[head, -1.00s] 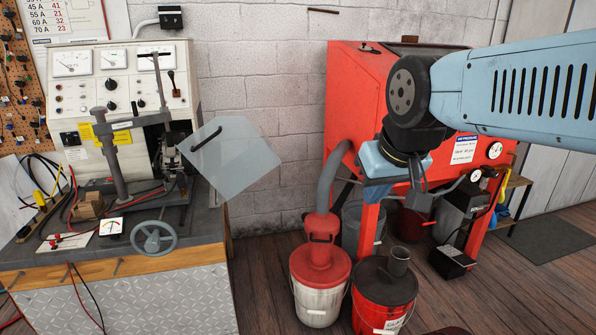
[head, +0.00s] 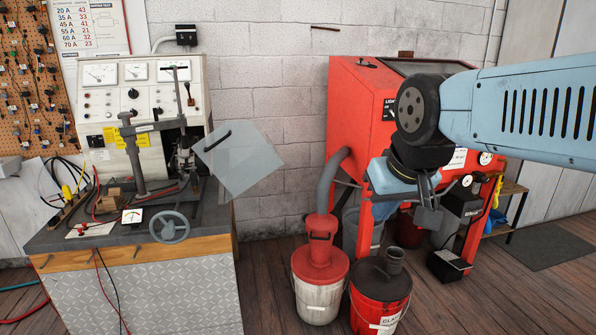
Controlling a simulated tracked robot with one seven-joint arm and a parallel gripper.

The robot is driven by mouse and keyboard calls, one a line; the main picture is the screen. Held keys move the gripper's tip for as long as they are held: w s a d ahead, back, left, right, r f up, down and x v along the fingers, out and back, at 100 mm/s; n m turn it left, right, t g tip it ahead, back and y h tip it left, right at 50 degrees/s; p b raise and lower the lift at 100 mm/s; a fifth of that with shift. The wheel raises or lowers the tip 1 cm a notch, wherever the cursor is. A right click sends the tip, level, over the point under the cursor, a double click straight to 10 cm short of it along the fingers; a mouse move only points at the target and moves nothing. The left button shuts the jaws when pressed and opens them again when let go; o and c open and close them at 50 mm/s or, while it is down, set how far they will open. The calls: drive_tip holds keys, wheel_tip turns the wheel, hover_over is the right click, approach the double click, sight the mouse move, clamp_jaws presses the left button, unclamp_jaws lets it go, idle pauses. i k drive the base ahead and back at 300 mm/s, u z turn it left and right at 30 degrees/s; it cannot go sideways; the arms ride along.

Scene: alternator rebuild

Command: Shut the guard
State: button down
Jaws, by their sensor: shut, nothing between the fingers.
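The guard (head: 243,162) is a clear, greyish sheet with a short black handle (head: 216,138) near its upper left. It stands swung out to the right of the test bench machine (head: 128,112), over the gap between bench and red cabinet. The clamp and spindle area (head: 184,155) beside it is uncovered. My gripper (head: 428,213) hangs at the end of my blue arm, in front of the red cabinet, well to the right of the guard and apart from it. Its fingers are small in view and look shut and empty.
The bench (head: 130,245) carries a handwheel (head: 169,227), a meter and cables. A red blasting cabinet (head: 360,110) with a grey hose (head: 328,180) stands at right. A white bucket with red lid (head: 318,285) and a red bucket (head: 380,295) stand on the floor in front.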

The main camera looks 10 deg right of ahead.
sight(236, 170)
drive_tip(key=u, duration=0.15)
drive_tip(key=i, duration=1.45)
drive_tip(key=z, duration=0.05)
